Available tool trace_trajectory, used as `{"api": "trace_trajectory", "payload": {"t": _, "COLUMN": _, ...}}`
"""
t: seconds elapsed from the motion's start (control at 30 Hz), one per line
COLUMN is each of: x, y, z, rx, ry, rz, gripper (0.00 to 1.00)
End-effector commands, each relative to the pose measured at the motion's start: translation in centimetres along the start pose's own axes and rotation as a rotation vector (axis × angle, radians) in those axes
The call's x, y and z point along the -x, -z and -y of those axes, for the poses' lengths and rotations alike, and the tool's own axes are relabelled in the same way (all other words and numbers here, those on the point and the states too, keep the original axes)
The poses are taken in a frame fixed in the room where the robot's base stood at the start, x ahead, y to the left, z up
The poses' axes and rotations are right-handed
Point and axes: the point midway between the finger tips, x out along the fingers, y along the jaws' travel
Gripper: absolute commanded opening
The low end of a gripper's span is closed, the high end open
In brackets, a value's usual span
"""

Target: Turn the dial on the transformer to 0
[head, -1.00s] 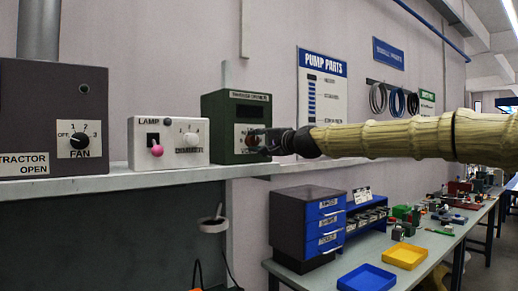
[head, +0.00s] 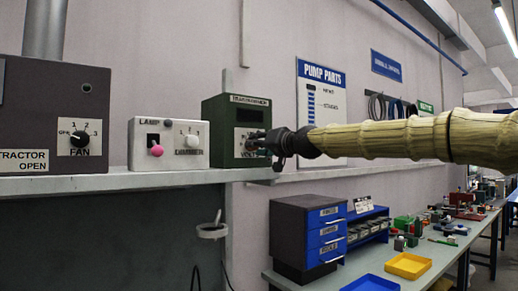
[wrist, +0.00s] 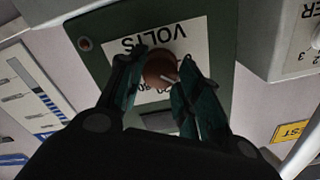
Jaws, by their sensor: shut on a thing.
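The transformer is a green box (head: 223,148) on the grey shelf in the head view, with a dark display at its top and a white dial plate marked VOLTS. In the wrist view its green face (wrist: 215,30) appears upside down. The dial (wrist: 160,70) is a round reddish-brown knob with a pale pointer line. My gripper (wrist: 160,80) has its two fingers on either side of the knob, shut on it. In the head view my gripper (head: 268,143) reaches the box front from the right and hides most of the dial. Most scale numbers are covered.
A white lamp box (head: 170,158) with a pink-tipped switch and a dimmer knob stands left of the transformer. A dark extractor box (head: 50,110) with a fan knob is further left. The shelf (head: 120,180) runs beneath them. A bench with blue drawers (head: 325,240) stands lower right.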

Motion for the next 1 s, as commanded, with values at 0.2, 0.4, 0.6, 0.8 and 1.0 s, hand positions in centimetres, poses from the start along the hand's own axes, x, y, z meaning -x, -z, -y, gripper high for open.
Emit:
{"api": "trace_trajectory", "payload": {"t": 0.2, "x": 0.06, "y": 0.31, "z": 0.02, "rx": 0.204, "ry": 0.000, "rz": -0.006, "gripper": 0.10}}
{"api": "trace_trajectory", "payload": {"t": 0.4, "x": 0.06, "y": 0.39, "z": 0.07, "rx": 0.388, "ry": -0.001, "rz": -0.006, "gripper": 0.10}}
{"api": "trace_trajectory", "payload": {"t": 0.6, "x": 0.07, "y": 0.43, "z": 0.10, "rx": 0.545, "ry": -0.001, "rz": -0.006, "gripper": 0.10}}
{"api": "trace_trajectory", "payload": {"t": 0.8, "x": 0.07, "y": 0.45, "z": 0.12, "rx": 0.659, "ry": -0.001, "rz": -0.007, "gripper": 0.10}}
{"api": "trace_trajectory", "payload": {"t": 1.0, "x": 0.08, "y": 0.46, "z": 0.12, "rx": 0.725, "ry": -0.001, "rz": -0.008, "gripper": 0.10}}
